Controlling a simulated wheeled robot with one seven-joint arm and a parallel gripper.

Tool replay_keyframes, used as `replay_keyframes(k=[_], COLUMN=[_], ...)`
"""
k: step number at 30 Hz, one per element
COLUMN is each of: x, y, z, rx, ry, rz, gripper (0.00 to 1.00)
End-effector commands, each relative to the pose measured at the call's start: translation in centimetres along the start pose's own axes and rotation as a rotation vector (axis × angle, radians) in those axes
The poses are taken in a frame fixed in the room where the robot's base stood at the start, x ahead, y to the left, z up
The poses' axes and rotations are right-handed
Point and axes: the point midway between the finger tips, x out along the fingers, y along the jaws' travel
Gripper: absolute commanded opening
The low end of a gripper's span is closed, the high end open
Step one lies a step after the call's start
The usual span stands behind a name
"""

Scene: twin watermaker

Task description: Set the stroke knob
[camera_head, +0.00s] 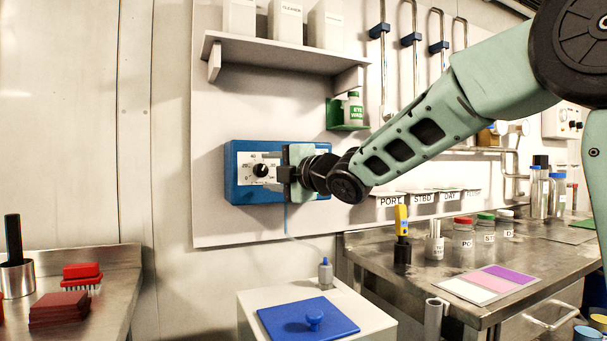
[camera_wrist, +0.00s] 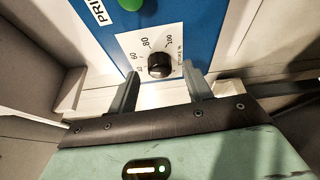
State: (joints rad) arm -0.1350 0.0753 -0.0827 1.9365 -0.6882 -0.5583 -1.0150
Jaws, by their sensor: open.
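The stroke knob (camera_head: 261,170) is a black round knob on a white dial plate on the front of a blue wall-mounted box (camera_head: 236,192). In the wrist view the knob (camera_wrist: 159,65) sits in the middle of the white scale plate (camera_wrist: 133,44), which has printed numbers. My gripper (camera_wrist: 163,85) is open, with a finger on each side just below the knob in the picture. The knob appears beyond the fingertips, and I see no contact. In the head view my gripper (camera_head: 284,172) is in front of the box, right of the knob, and covers the box's right part.
A shelf (camera_head: 270,50) with white containers hangs above the box. A green eye-wash holder (camera_head: 347,124) is to the right. Below stands a white cabinet (camera_head: 262,297) with a blue lid (camera_head: 308,320). A steel bench (camera_head: 485,254) with bottles is at right. A green button (camera_wrist: 131,4) shows above the dial.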

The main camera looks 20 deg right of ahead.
Motion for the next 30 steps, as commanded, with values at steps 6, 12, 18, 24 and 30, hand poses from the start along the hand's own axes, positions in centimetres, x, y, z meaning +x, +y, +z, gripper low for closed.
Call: replay_keyframes(k=[6,12,18,24,30], x=[-4.8,-9.6,-13.5,-15.7,-16.1], y=[0.1,0.2,0.1,0.0,-0.1], z=[0.0,0.1,0.0,0.0,-0.1], rx=[0.000,0.000,0.000,0.000,0.000], ry=[-0.002,-0.003,-0.002,0.000,0.001], rz=[0.002,0.002,0.002,0.001,0.000], gripper=[0.50,0.50,0.50,0.50,0.50])
